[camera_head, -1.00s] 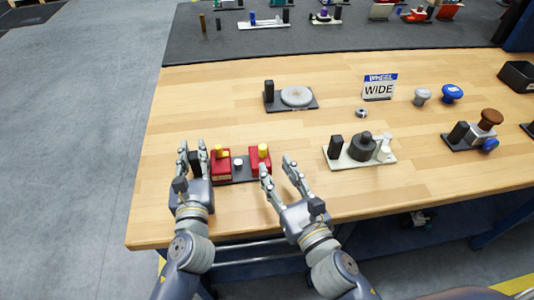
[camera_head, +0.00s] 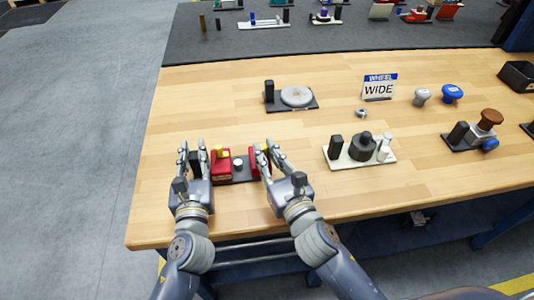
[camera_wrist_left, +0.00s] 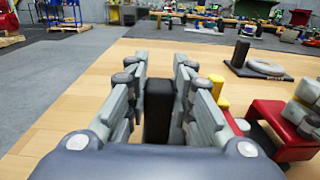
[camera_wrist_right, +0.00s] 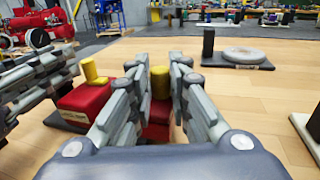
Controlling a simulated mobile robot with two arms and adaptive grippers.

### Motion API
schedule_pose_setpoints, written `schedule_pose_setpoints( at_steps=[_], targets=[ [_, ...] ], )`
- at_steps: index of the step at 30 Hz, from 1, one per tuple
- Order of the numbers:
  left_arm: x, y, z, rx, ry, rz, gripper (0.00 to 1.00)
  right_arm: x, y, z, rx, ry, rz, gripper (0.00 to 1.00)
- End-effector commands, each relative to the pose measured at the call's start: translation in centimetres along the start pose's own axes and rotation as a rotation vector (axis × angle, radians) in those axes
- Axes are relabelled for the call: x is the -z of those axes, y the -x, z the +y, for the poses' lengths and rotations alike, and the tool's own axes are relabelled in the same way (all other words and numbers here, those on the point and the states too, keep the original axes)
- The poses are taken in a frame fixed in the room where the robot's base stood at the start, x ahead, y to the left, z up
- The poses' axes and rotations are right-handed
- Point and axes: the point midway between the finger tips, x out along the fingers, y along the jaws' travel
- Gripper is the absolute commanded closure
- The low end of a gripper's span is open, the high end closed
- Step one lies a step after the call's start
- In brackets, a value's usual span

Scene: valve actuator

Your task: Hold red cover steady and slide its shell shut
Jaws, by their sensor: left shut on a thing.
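The red cover is in two red parts on a dark base (camera_head: 238,179), apart, with a small white-topped post between them. The left red part (camera_head: 221,172) has a yellow knob and also shows in the right wrist view (camera_wrist_right: 84,104). The right red part, the shell (camera_head: 257,163), is partly hidden by my right gripper. My left gripper (camera_head: 192,148) is shut on the black post (camera_wrist_left: 158,108) at the base's left end. My right gripper (camera_head: 259,148) is open, its fingers on either side of the shell's yellow knob (camera_wrist_right: 160,83); contact is unclear.
A white plate with a dark knob (camera_head: 362,148) stands to the right. The table's front edge is close to my wrists.

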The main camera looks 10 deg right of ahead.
Motion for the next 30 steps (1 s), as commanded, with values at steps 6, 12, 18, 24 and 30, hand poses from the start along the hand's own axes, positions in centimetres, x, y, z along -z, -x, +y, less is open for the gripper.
schedule_pose_setpoints(
  at_steps=[6,12,18,24,30],
  targets=[
    [0.6,0.1,0.0,-0.001,0.0,0.013,1.0,0.1,-0.1,0.4,0.0,-0.001,0.0,1.0],
    [0.6,0.1,-0.1,0.001,-0.001,0.012,1.0,0.2,-1.0,3.8,-0.001,-0.004,0.002,1.0],
    [0.6,0.1,-0.1,0.002,0.0,0.012,1.0,0.1,-1.3,5.0,-0.002,-0.002,0.001,1.0],
    [0.6,0.1,-0.2,0.004,0.0,0.012,1.0,0.1,-1.2,5.1,-0.005,-0.002,0.0,1.0],
    [0.6,0.1,-0.2,0.005,0.002,0.011,1.0,0.1,-1.2,5.0,-0.004,-0.001,0.0,0.62]
  ],
)
